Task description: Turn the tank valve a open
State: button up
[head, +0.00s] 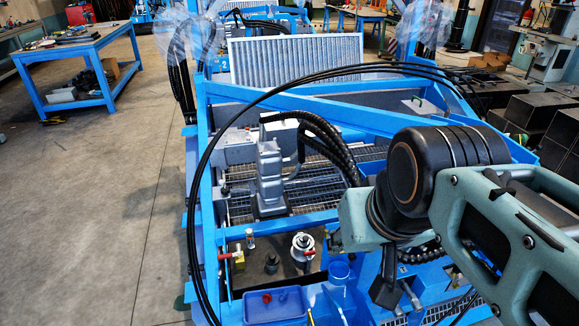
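Two small valves with red handles show in the head view on the blue frame below the grey machine. One valve (232,257) at the left has a yellowish body. The other red handle (309,252) sits beside a white round fitting (302,241). I cannot tell which one is tank valve a, nor how far either is turned. My gripper (398,296) is the dark part hanging under my arm, to the right of both valves and apart from them. Its fingers are small and dark, and I cannot tell whether they are open or shut.
Black cables arch over the frame. A blue workbench (80,60) stands far left, with clear floor (110,200) between.

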aim_at(229, 256)
jog(key=k+j, duration=0.5)
jog(key=j, duration=0.15)
jog(key=k+j, duration=0.15)
jog(key=j, duration=0.2)
jog(key=k+j+z, duration=0.1)
jog(key=j, duration=0.3)
jog(key=k+j, duration=0.1)
jog(key=j, duration=0.7)
jog(key=j+z, duration=0.15)
jog(key=j, duration=0.65)
jog(key=i+j, duration=0.1)
jog(key=j, duration=0.7)
jog(key=i+j+z, duration=0.2)
jog(key=i+j, duration=0.35)
jog(key=i, duration=0.25)
jog(key=i+j+z, duration=0.2)
jog(key=i+j, duration=0.5)
jog(key=i, duration=0.1)
